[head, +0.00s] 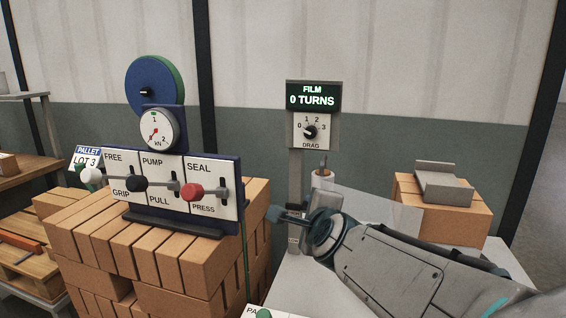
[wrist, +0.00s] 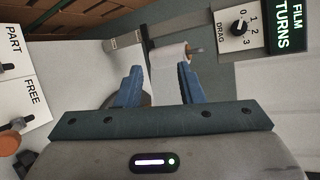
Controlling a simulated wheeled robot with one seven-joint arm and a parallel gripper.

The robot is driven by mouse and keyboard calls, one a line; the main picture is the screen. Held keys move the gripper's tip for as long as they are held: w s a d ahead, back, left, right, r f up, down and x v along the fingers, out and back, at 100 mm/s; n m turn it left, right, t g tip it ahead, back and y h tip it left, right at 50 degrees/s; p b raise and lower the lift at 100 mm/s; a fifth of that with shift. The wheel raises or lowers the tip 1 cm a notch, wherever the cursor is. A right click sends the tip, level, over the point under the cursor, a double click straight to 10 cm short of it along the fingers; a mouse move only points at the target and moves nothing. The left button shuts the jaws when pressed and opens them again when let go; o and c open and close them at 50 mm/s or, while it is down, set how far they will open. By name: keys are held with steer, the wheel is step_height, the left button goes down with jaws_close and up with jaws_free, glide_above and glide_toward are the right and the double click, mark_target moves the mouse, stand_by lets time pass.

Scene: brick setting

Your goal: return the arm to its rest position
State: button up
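My arm (head: 390,265) reaches in from the lower right in the head view. My gripper (head: 284,214) is at its left end, in front of the grey post and beside the brick stack. In the wrist view my gripper (wrist: 158,70) shows two blue fingers spread apart with nothing between them, so it is open and empty. A pale film roll on a spindle (wrist: 168,57) lies beyond the fingertips. In the head view the top of a spindle (head: 323,172) shows just behind my gripper. The lower part of the post is partly hidden by my gripper.
A strapped brick stack (head: 160,245) stands left, topped by a FREE/PUMP/SEAL lever panel (head: 165,165) with a gauge (head: 160,130). The FILM sign (head: 312,96) reads 0 TURNS above a DRAG dial (head: 311,131). Bricks (head: 462,218) carry a grey tray (head: 443,183) at right.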

steer(key=s+d+f+n+g+p, duration=0.1)
steer(key=s+d+n+g+p, duration=0.2)
steer(key=s+n, duration=0.3)
steer(key=s+d+f+n+g+h+p, duration=0.1)
steer(key=s+d+f+n+g+p, duration=0.1)
steer(key=s+n, duration=0.5)
steer(key=s+d+f+n+g+h+p, duration=0.1)
steer(key=s+d+n+g+p, duration=0.3)
steer(key=s+n+g+p, duration=0.2)
steer(key=shift+s+d+f, duration=0.3)
steer(key=shift+s, duration=0.55)
